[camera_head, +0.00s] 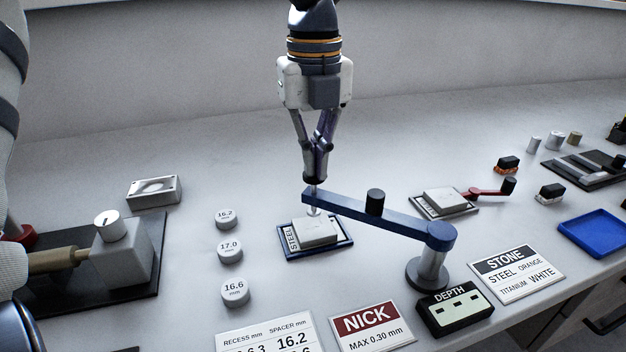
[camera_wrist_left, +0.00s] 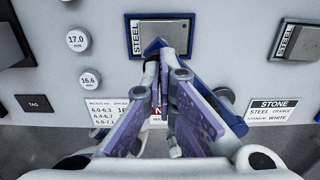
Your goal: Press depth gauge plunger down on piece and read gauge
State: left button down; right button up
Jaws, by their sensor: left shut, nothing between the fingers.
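My left gripper (camera_head: 314,182) points straight down, shut and empty, with its tips at the top of the gauge's plunger (camera_head: 314,208). I cannot tell whether they press on it. The depth gauge's blue arm (camera_head: 340,206) reaches left from a grey post (camera_head: 428,270) and carries a black knob. The plunger's lower end is over the grey piece (camera_head: 318,233), which lies in a blue-edged tray marked STEEL. I cannot tell if they touch. The DEPTH display (camera_head: 455,309) shows only small dark marks, no legible number. In the left wrist view my fingers (camera_wrist_left: 165,62) overlap the piece (camera_wrist_left: 160,34).
Several round spacers (camera_head: 230,252) stand left of the tray. A second piece (camera_head: 444,201) lies on a plate by a red lever. NICK (camera_head: 372,328) and STONE (camera_head: 517,273) signs lie near the front. A blue tray (camera_head: 596,233) is at the right. The bench behind the gauge is clear.

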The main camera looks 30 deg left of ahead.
aim_at(314, 179)
pick_arm(q)
jog(key=shift+f, duration=1.75)
jog(key=shift+r, duration=4.5)
